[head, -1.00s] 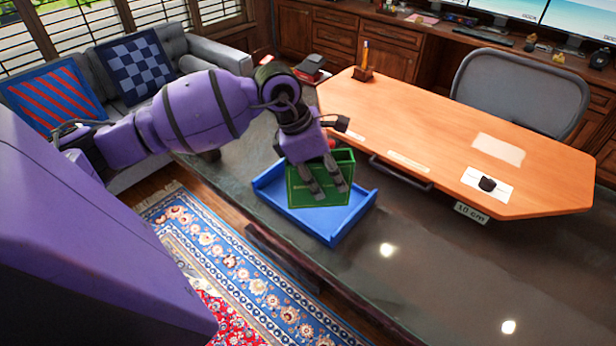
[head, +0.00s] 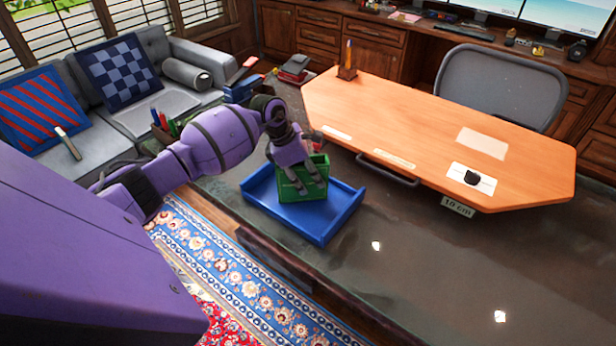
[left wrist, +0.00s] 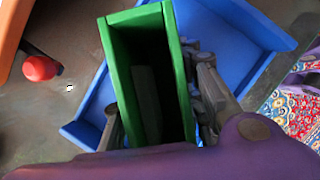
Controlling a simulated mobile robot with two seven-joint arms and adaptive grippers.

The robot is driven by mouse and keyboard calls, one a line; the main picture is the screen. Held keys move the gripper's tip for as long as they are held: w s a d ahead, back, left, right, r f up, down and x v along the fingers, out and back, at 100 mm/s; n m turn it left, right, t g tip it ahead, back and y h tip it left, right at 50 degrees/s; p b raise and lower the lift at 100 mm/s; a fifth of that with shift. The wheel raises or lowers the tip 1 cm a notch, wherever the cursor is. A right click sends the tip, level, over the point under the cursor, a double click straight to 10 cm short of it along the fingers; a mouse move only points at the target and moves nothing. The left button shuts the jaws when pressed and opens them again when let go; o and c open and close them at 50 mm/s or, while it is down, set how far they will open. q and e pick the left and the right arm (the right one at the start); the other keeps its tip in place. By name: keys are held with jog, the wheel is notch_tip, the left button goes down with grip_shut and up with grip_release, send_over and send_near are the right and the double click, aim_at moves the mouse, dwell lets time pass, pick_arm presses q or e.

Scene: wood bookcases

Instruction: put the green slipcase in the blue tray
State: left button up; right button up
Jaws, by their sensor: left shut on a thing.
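The green slipcase (head: 316,172) is over the blue tray (head: 318,222) in the head view, its lower end within the tray's outline. My left gripper (head: 303,186) is shut on the slipcase, with its fingers along the sides. In the left wrist view the slipcase (left wrist: 184,75) shows its open, hollow top between the two fingers (left wrist: 160,100). The blue tray (left wrist: 240,30) shows behind and below it. I cannot tell whether the slipcase touches the tray's floor. My right gripper is not in view.
The dark counter (head: 420,250) is clear to the right of the tray. An orange-topped desk (head: 420,130) with a pen holder (head: 347,72) stands behind. A red round knob (left wrist: 40,68) is close to the slipcase in the wrist view. A sofa (head: 130,105) is at the left.

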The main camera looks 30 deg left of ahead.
pick_arm(q)
jog(key=shift+f, duration=0.2)
jog(key=o, duration=0.8)
jog(key=shift+f, duration=0.15)
jog(key=o, duration=0.4)
jog(key=shift+o, duration=0.2)
jog(key=shift+r, duration=0.35)
jog(key=v, duration=1.2)
